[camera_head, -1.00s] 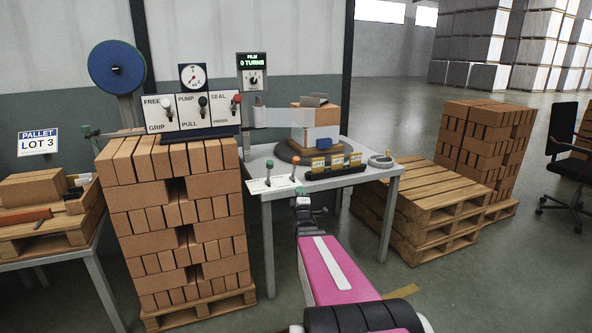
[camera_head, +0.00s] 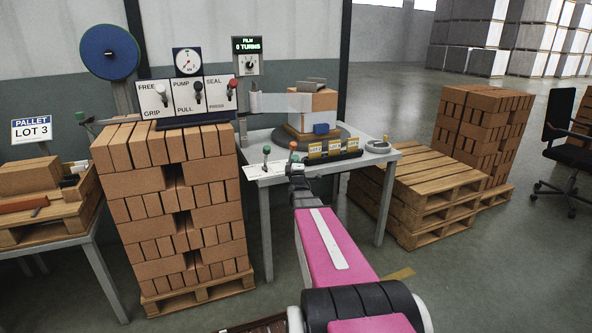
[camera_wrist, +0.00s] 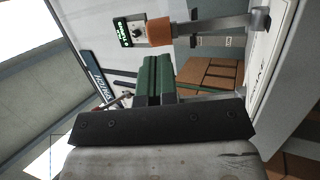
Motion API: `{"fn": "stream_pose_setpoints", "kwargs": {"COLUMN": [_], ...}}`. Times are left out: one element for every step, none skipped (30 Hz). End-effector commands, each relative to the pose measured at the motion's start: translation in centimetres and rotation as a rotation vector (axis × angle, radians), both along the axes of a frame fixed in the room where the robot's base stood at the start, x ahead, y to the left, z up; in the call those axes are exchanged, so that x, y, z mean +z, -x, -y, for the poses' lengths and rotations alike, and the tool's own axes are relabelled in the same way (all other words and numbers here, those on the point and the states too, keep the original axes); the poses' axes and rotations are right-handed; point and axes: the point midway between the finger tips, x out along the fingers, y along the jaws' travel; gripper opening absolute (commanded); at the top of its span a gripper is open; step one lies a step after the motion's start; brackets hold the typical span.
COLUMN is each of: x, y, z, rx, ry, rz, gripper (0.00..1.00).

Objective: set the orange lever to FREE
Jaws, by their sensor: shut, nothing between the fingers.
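The orange lever (camera_head: 293,146) stands at the near edge of the work table, beside a green-knobbed lever (camera_head: 266,150). In the wrist view its orange knob (camera_wrist: 159,34) is large and close, with a grey shaft running right towards a white plate (camera_wrist: 277,55). My gripper (camera_wrist: 155,76) has green fingertips, shut and empty. In that view they are just below the knob, and I cannot tell whether they touch it. In the head view my gripper (camera_head: 296,168) is just below the orange knob and hides the lever's lower part. The lever plate's lettering is too small to read.
The table (camera_head: 385,157) also holds a turntable with wrapped bricks and a row of yellow-labelled blocks (camera_head: 334,149). A brick stack (camera_head: 170,215) stands left, pallets (camera_head: 425,195) right.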

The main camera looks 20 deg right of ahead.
Motion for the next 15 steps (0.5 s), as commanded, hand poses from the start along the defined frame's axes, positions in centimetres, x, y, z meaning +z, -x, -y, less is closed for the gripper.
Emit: {"fn": "stream_pose_setpoints", "kwargs": {"x": [0.3, 0.5, 0.7, 0.9, 1.1, 1.2, 1.3, 1.4, 1.5, 1.6, 1.6, 1.7, 1.7, 1.7, 1.7], "y": [-1.1, -1.5, -2.0, -2.3, -2.6, -2.9, -3.1, -3.3, -3.5, -3.6, -3.7, -3.8, -3.8, -3.8, -3.8], "z": [0.3, 0.4, 0.5, 0.6, 0.7, 0.7, 0.8, 0.9, 0.9, 0.9, 1.0, 1.0, 1.0, 1.0, 1.0], "rx": [0.000, 0.000, 0.000, 0.000, 0.000, 0.000, 0.000, 0.000, 0.000, 0.000, 0.000, 0.000, 0.000, 0.000, 0.000], "ry": [0.000, 0.000, 0.000, 0.000, 0.000, 0.000, 0.000, 0.000, 0.000, 0.000, 0.000, 0.000, 0.000, 0.000, 0.000], "rz": [0.000, 0.000, 0.000, 0.001, 0.001, 0.001, 0.000, 0.000, 0.000, -0.001, -0.001, -0.001, -0.001, -0.001, -0.002], "gripper": [0.00, 0.00, 0.00, 0.00, 0.00, 0.00, 0.00, 0.00, 0.00, 0.00, 0.00, 0.00, 0.00, 0.00, 0.00]}}
